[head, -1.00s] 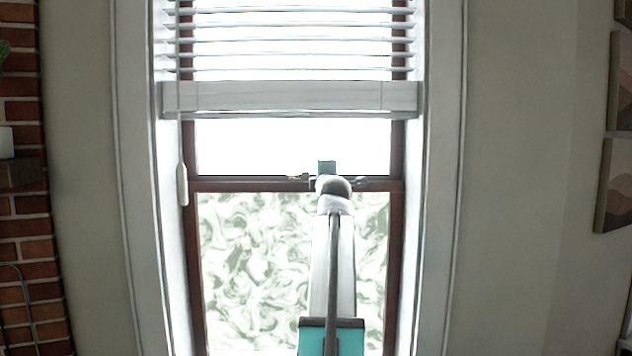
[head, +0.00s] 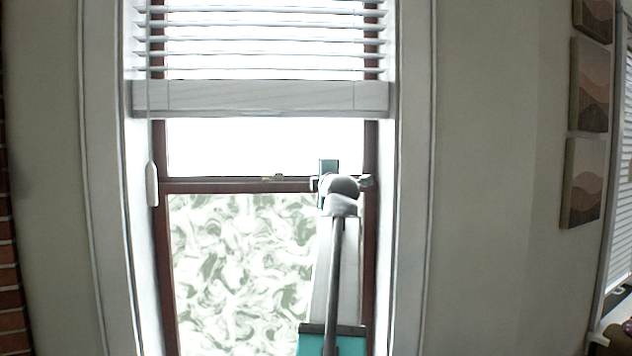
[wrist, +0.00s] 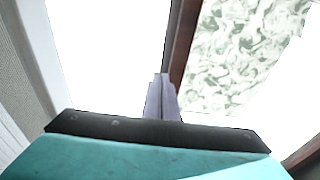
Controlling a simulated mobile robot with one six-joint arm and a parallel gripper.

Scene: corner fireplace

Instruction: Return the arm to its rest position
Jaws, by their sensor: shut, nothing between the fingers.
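My arm (head: 335,260) rises from the bottom of the head view in front of the window, a little right of its middle. Its far end, with a small teal part (head: 328,167), is at the height of the window's middle rail. The fingers cannot be made out there. In the wrist view my gripper (wrist: 162,78) shows as two pale fingers lying together beyond a dark and teal body. It is shut and empty, pointing toward the window, with no object touching it.
The window has a brown frame (head: 371,240), a patterned lower pane (head: 235,260) and a partly raised white blind (head: 260,97). Framed pictures (head: 582,183) hang on the wall at the right. Red brick (head: 10,290) shows at the far left. Another window with blinds (head: 620,170) is at the right edge.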

